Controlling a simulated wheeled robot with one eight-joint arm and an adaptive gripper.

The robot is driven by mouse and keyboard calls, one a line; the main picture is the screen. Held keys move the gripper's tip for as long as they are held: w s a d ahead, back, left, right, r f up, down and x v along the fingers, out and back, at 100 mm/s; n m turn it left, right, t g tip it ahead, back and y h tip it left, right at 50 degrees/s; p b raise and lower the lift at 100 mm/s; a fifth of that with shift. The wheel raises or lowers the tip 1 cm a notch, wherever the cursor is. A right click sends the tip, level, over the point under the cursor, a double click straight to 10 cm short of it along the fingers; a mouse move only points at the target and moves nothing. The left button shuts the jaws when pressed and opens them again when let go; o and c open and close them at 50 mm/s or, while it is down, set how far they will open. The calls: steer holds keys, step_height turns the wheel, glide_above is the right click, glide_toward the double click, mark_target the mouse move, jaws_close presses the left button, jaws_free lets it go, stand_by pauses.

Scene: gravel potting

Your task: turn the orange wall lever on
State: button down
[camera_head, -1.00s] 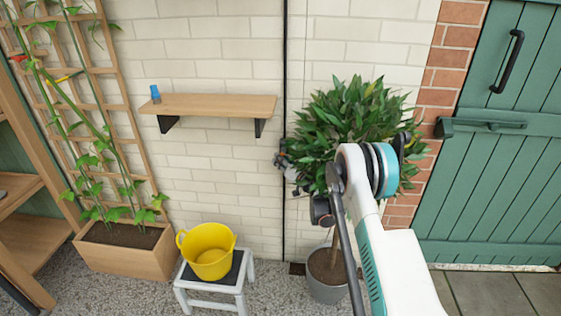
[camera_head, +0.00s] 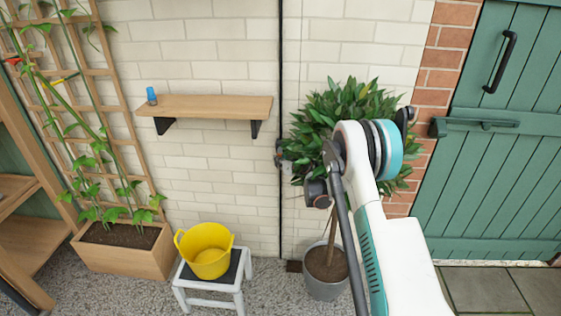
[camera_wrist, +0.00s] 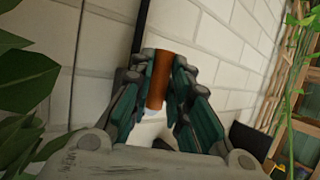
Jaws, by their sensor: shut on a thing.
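The orange lever (camera_wrist: 159,80) shows in the wrist view as a brown-orange bar between my fingers. My gripper (camera_wrist: 163,66) is shut on it, with dark jointed fingers on both sides. A pale part shows below the lever between the fingers; I cannot tell what it is. In the head view my gripper is a small dark shape by the wall, beside the black vertical pipe (camera_head: 281,80), largely hidden by my arm and the leaves. The lever cannot be made out there, so its angle is unclear.
A leafy potted plant (camera_head: 335,110) stands close behind my arm. A wooden shelf (camera_head: 205,106) with a blue item (camera_head: 151,96) is on the wall. A yellow bucket (camera_head: 207,252) sits on a white stool (camera_head: 208,297). A green door (camera_head: 490,190) is at the right.

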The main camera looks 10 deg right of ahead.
stand_by(0.4)
steer(key=c, duration=1.8)
jaws_free()
steer(key=v, duration=1.2)
